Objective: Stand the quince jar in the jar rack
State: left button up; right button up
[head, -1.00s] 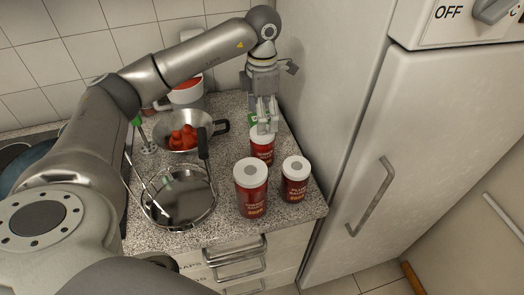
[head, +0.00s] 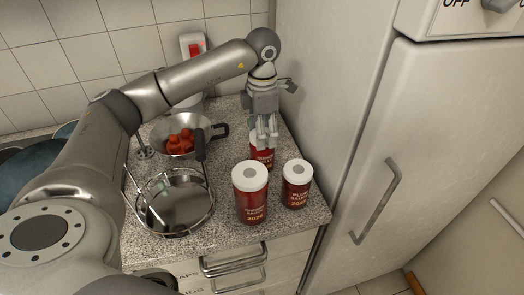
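Three red jars with white lids stand on the speckled counter. The front jar (head: 252,205) has a label that seems to read cherry. The right jar (head: 296,191) has a label that seems to read plum. The back jar (head: 263,159) is partly hidden by my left gripper (head: 265,140), and its label is too small to read. My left gripper points down at this back jar, its fingers overlapping the lid. I cannot tell whether they are closed on it. My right gripper is out of view.
The fridge (head: 385,150) rises at the right. The counter's front edge is close to the front jar.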

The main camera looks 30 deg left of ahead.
pick_arm(q)
jog(key=c, duration=0.4)
jog(key=shift+r, duration=0.3)
jog(key=shift+r+p, duration=0.45)
jog(key=shift+p, duration=0.05)
jog(key=shift+r, duration=0.15)
jog(key=shift+r+p, duration=0.9)
jog(key=shift+r, duration=0.25)
jog(key=shift+r+p, duration=1.35)
jog(key=shift+r, duration=0.7)
